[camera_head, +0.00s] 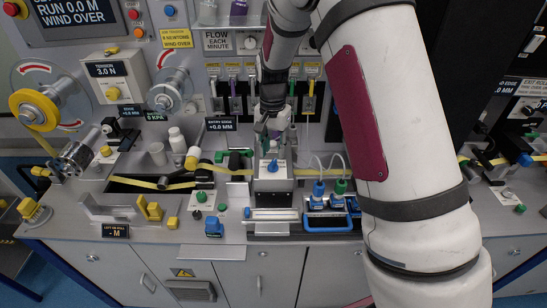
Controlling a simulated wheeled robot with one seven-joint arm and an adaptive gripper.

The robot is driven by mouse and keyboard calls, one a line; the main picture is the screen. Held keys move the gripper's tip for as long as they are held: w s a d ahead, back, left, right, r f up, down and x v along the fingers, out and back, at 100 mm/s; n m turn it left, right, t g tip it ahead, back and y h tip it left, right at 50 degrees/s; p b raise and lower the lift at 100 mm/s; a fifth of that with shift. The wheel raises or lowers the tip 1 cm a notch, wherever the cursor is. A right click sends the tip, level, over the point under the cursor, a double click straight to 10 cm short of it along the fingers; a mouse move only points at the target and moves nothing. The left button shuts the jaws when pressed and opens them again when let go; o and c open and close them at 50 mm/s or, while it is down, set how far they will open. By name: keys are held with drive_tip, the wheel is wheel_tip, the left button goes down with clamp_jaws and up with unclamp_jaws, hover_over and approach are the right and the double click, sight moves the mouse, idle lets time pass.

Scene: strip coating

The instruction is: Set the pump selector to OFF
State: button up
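My gripper (271,128) hangs pointing down near the middle of the bench, in front of the row of hanging colored tools. It is small and dark here, and I cannot tell whether its fingers are open or shut. A blue knob (272,166) sits on a pale block (271,185) below the gripper, with a visible gap between them. I cannot read a pump or OFF label on it, so I cannot tell whether it is the pump selector. Two small units with blue and green caps (318,188) and pale tubes stand to the right of the block.
My white arm crosses the right half and hides part of the bench. A yellow strip (150,184) runs along the bench. A blue-framed tray (328,223) lies at the front.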

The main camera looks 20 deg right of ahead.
sight(273, 162)
drive_tip(key=shift+f, duration=2)
drive_tip(key=shift+c, duration=0.2)
clamp_jaws()
